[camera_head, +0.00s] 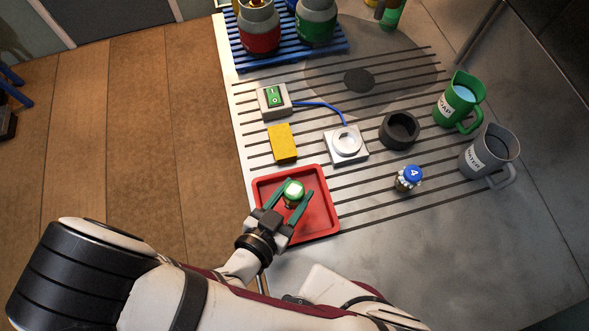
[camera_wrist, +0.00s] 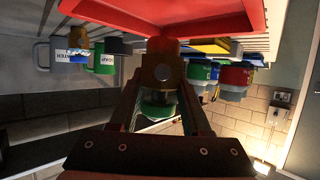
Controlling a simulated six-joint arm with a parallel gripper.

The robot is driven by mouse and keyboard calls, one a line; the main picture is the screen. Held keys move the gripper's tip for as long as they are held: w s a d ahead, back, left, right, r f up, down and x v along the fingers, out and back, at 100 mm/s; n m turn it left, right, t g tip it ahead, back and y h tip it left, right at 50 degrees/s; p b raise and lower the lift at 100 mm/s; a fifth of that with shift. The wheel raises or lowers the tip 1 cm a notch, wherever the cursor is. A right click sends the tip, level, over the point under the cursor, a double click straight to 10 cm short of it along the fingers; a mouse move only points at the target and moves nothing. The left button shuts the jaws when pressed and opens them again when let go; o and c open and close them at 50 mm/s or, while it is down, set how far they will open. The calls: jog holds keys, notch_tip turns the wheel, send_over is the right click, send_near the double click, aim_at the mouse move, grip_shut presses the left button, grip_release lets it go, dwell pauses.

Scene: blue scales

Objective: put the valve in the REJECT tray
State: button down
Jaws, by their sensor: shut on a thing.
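The valve (camera_head: 293,190) has a green top with a pale centre and a brass-coloured body. My gripper (camera_head: 294,193) is shut on it, one green finger on each side. In the wrist view the brass body of the valve (camera_wrist: 162,70) sits between the fingers, with its green part closer to the palm. The red tray (camera_head: 325,222) is directly below the valve, and its red underside or rim (camera_wrist: 230,20) fills the top of the wrist view. I cannot tell whether the valve touches the tray floor. No REJECT lettering is readable on the tray.
A yellow block (camera_head: 282,143), a grey square device with a round top (camera_head: 346,145) and a green switch box (camera_head: 273,99) stand beyond the tray. A blue-lidded jar (camera_head: 409,178), a black ring (camera_head: 399,131) and two jugs are to the right. Gas canisters stand on a blue rack (camera_head: 290,55).

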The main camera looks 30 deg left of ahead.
aim_at(294, 201)
jog(key=shift+f, duration=2)
jog(key=shift+f, duration=0.1)
jog(key=shift+c, duration=1.8)
grip_release()
jog(key=v, duration=1.2)
